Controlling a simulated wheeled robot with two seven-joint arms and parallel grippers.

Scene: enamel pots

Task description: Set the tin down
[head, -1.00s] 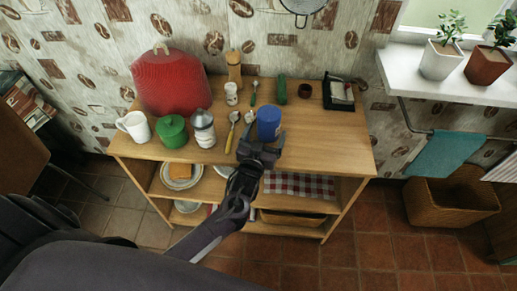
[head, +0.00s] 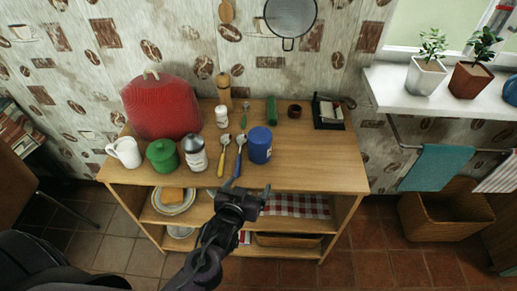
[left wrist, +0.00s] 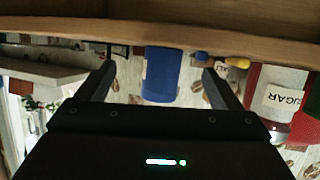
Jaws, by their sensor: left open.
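The blue tin (head: 260,147) stands upright on the wooden top of the shelf unit, near its front, right of two spoons. My left gripper (head: 250,188) is open and empty. It is in front of the shelf top's front edge, on the near side of the tin and apart from it. In the left wrist view, which is upside down, the blue tin (left wrist: 161,75) shows beyond and between the two spread fingers. My right gripper is not in view.
A yellow-handled spoon (head: 222,162) and a blue-handled spoon (head: 239,158) lie left of the tin. A labelled jar (head: 195,155), green pot (head: 162,155), white mug (head: 126,152) and red cosy (head: 162,106) stand further left. The shelf top (head: 320,160) is clear right of the tin.

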